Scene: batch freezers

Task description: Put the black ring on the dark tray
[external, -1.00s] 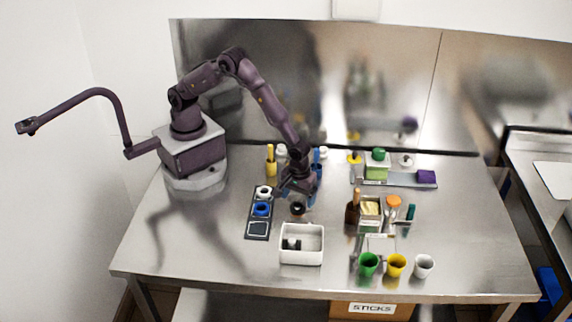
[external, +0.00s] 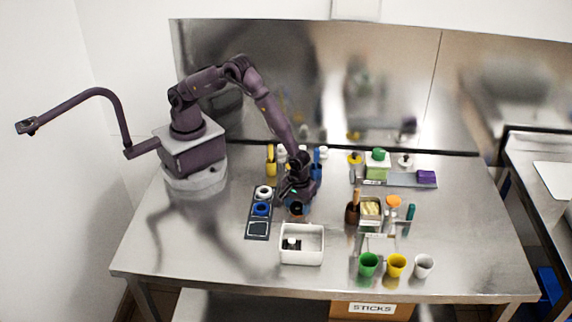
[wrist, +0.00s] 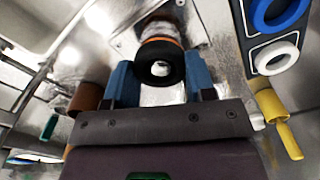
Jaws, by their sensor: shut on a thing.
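The black ring (wrist: 160,66) sits between the two blue fingertips of my gripper (wrist: 160,80) in the wrist view, its hole facing the camera. An orange band shows just behind it. My gripper is shut on the ring. In the external view my gripper (external: 297,201) is low over the table, just right of the dark tray; whether the ring touches the table cannot be told. The dark tray (external: 249,222) holds a white ring (external: 264,192) at its far end and a blue ring (external: 262,209) in the middle. Its near square is empty.
A white bin (external: 302,258) with a dark item stands in front of my gripper. Brown, yellow-filled and orange-topped containers (external: 371,210) stand to the right. Green, yellow and white cups (external: 396,265) stand at the front right. Yellow and blue bottles stand behind. The table's left side is clear.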

